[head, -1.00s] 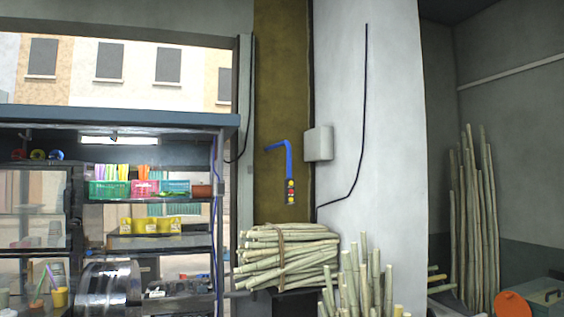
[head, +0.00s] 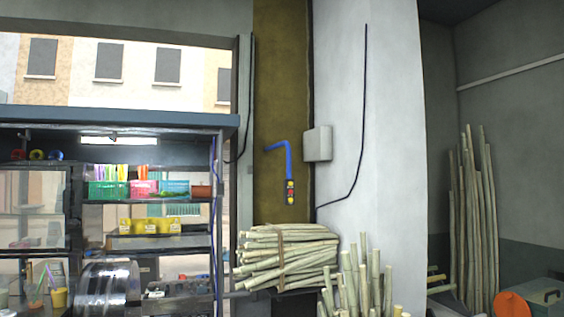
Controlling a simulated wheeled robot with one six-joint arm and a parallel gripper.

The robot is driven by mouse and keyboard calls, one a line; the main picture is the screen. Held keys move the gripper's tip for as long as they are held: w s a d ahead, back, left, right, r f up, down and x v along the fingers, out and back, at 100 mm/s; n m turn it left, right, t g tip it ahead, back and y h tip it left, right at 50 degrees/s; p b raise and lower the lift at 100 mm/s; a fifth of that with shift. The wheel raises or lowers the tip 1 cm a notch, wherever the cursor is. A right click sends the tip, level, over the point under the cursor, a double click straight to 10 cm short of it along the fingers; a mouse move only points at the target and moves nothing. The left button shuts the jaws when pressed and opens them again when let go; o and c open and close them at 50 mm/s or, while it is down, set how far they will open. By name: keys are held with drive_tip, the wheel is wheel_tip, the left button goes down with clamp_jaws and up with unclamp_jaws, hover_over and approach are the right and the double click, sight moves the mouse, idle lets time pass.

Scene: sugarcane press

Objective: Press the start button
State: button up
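A small control box (head: 290,192) with several coloured buttons hangs at the lower end of a blue bent arm (head: 288,160), in front of the brown wall strip in the middle of the head view. Yellow and red spots show on it. The buttons are too small to tell which one is the start button. My gripper is not in view.
A tied bundle of cane (head: 295,258) lies below the control box, with upright cane (head: 362,280) at its right. A shelf unit (head: 150,194) with baskets and a metal drum (head: 108,290) stand at left. A white pillar (head: 385,120) stands right of the box.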

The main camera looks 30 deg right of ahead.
clamp_jaws()
idle(1.2)
